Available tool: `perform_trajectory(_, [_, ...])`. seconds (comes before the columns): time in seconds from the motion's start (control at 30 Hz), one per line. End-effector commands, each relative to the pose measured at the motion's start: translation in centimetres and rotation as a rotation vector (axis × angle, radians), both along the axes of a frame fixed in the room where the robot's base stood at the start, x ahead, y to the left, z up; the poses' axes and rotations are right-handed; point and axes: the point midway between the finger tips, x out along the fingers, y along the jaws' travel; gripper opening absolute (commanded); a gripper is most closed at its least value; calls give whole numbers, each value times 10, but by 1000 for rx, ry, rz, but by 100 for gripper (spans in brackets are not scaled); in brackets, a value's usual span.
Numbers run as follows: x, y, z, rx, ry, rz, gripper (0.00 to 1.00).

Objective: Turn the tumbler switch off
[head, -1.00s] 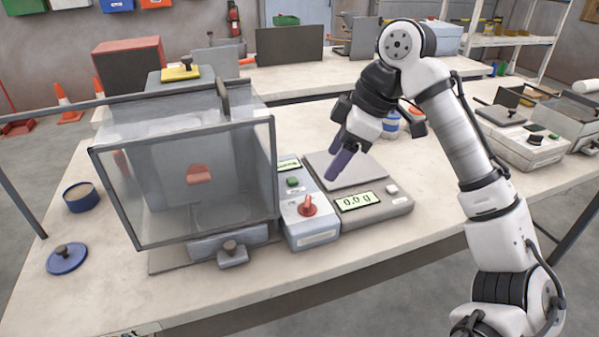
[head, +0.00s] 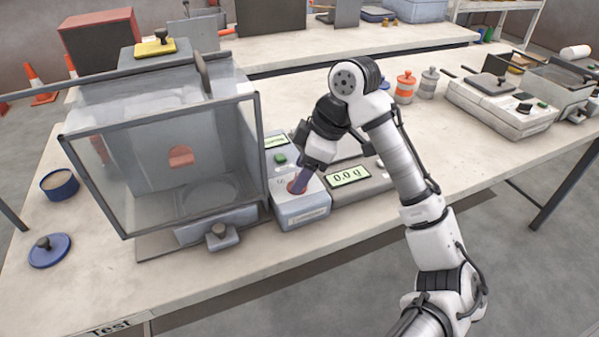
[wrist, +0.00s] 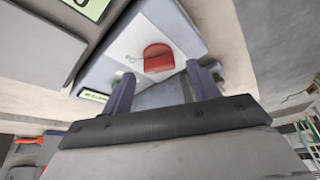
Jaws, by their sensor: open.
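The red tumbler switch (head: 292,187) sits on the top of the grey control box (head: 302,213), and my fingers partly cover it in the head view. In the wrist view the red switch (wrist: 158,58) shows just past the fingertips, roughly centred between them. My gripper (head: 302,183) points down at the switch from above. In the wrist view my gripper (wrist: 160,74) is open, with its two purple fingers apart and nothing held between them. I cannot tell whether a finger touches the switch.
A green button (head: 280,158) and a small display (head: 275,142) are behind the switch on the same box. A scale with a readout (head: 348,177) stands close on the right. A clear-fronted chamber (head: 165,165) stands close on the left.

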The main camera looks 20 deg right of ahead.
Motion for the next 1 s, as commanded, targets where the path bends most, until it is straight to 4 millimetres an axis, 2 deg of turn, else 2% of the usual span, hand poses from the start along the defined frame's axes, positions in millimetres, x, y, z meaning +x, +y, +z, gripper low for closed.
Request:
perform_trajectory(0.2, [3,6,-15,1,-1,1,60])
perform_trajectory(0.5, [3,6,-16,0,0,1,59])
perform_trajectory(0.83, [3,6,-16,0,0,0,16])
perform_trajectory(1.0, [3,6,-15,0,0,8,15])
